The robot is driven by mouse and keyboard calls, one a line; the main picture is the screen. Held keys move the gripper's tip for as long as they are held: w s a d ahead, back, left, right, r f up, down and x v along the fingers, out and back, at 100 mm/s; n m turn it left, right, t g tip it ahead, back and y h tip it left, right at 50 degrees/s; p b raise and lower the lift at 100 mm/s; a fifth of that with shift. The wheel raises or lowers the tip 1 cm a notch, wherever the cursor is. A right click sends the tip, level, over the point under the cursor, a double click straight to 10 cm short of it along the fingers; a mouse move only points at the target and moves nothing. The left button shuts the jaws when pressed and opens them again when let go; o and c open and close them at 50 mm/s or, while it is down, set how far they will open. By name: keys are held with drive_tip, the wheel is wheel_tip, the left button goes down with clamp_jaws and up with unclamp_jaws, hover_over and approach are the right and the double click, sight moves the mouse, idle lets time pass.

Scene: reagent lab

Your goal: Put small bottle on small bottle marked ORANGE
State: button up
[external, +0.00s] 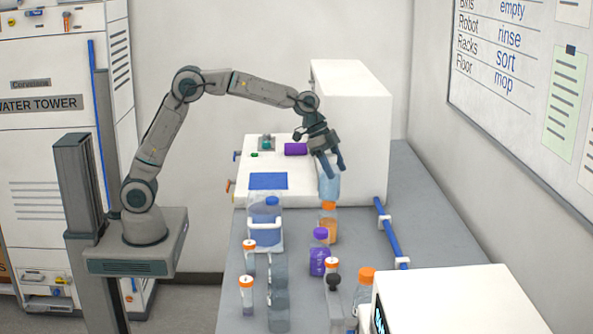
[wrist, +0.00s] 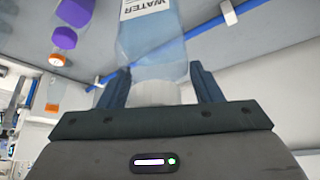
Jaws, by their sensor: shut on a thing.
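My gripper (external: 333,160) is shut on a small light-blue bottle (external: 329,184), holding it upright from above by its cap. In the wrist view the bottle (wrist: 152,45) carries a label reading WATER, and its pale cap (wrist: 153,93) sits between my two fingers (wrist: 160,90). A small bottle with orange contents and an orange cap (external: 329,226) stands on the bench directly below the held one in the external view. I cannot tell whether the two touch. The writing on the orange bottle is not legible.
A purple bottle (external: 319,252) stands just in front of the orange one. Several orange-capped vials and clear bottles (external: 278,310) stand nearer. A large blue-filled jug (external: 265,232) is to the left. A white machine (external: 352,120) stands behind, and a blue rail (external: 388,228) runs along the right.

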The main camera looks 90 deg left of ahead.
drive_tip(key=shift+f, duration=0.5)
drive_tip(key=shift+f, duration=0.1)
drive_tip(key=o, duration=1.6)
